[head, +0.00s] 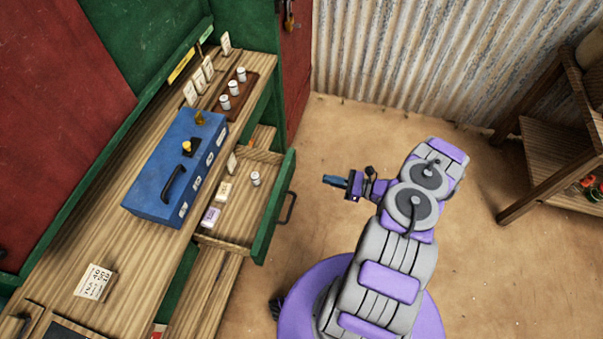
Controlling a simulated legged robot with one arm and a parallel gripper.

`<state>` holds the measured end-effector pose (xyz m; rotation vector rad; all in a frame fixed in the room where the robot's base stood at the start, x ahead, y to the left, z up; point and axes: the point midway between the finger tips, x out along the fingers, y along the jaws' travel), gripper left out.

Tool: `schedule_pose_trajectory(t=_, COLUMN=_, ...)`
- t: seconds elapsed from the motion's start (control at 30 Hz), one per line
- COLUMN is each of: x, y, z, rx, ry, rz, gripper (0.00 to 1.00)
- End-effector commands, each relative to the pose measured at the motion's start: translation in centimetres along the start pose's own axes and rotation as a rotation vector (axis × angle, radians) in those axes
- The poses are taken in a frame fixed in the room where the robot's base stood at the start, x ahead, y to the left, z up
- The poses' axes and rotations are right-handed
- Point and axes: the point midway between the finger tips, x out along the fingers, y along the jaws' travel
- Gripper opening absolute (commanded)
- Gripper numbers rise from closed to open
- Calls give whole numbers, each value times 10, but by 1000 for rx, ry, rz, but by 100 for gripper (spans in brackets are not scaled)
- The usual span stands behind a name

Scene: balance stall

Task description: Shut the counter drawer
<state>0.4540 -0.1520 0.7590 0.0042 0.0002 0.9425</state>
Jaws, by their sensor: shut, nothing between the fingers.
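The counter drawer (276,208) is pulled out from under the counter. Its front is green with a dark bar handle (288,207) on the outer face. Inside the drawer lie a small yellowish box (224,191), a purple-and-white box (211,216) and a white cylinder (255,178). My gripper (328,180) is to the right of the drawer front, clear of the handle, with its fingers pointing left toward it. It is shut and empty.
The wooden counter (130,247) carries a blue balance box (160,182), white cylinders in a brown tray (252,88) and several cards. A wooden shelf (555,165) stands at the right. The sandy floor between is open.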

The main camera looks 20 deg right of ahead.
Motion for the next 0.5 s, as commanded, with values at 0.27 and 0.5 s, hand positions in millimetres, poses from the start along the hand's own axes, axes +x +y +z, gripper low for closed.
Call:
schedule_pose_trajectory(t=0.27, x=55, y=0, z=-2, rx=0, ry=0, rz=4, gripper=0)
schedule_pose_trajectory(t=0.5, x=91, y=-1, z=-2, rx=-1, ry=1, rz=2, gripper=0)
